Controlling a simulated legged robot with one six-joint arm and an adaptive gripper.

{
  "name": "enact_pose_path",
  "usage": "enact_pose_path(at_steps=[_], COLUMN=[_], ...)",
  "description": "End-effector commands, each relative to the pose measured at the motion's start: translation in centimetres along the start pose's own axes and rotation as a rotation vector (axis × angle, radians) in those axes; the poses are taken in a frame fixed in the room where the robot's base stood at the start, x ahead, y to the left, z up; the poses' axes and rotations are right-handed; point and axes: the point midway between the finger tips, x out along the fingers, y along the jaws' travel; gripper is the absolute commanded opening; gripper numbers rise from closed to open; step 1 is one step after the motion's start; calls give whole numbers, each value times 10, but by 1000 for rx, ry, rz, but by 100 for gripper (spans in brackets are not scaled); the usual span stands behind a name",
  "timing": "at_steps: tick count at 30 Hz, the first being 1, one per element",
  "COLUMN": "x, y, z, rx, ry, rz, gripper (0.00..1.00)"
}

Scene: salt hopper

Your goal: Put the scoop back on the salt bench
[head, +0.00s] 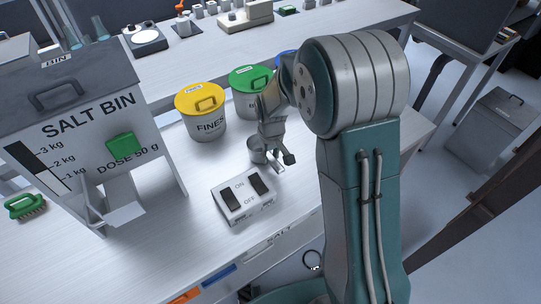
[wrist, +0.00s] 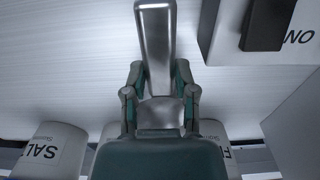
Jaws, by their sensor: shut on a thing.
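My gripper (head: 277,158) is over the salt bench (head: 165,250), behind the switch box. It is shut on the scoop (head: 257,149), whose small grey metal cup shows left of the fingers in the head view. In the wrist view, my gripper (wrist: 158,85) has its two fingers on either side of a shiny metal strip of the scoop (wrist: 155,40), which points away from the palm. The scoop is low over the bench top. I cannot tell whether it touches the surface.
A switch box (head: 243,197) marked ON and OFF stands close in front of my gripper. The salt bin (head: 75,125) with its chute is at left. A yellow-lidded FINES tub (head: 202,112) and a green-lidded tub (head: 250,88) stand behind. A green brush (head: 25,206) lies far left.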

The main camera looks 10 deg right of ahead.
Motion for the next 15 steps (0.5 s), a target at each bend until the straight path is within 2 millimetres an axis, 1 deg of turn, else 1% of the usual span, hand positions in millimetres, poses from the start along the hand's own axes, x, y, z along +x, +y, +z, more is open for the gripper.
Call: enact_pose_path(at_steps=[1,9,10,11,12,15], x=[3,4,5,4,4,4], y=[0,2,2,2,2,1], z=[0,1,1,1,1,0], rx=[1,1,1,1,1,1], ry=[2,3,3,3,3,2], rz=[0,-1,-1,-1,-1,0], gripper=[0,0,41,54,71,71])
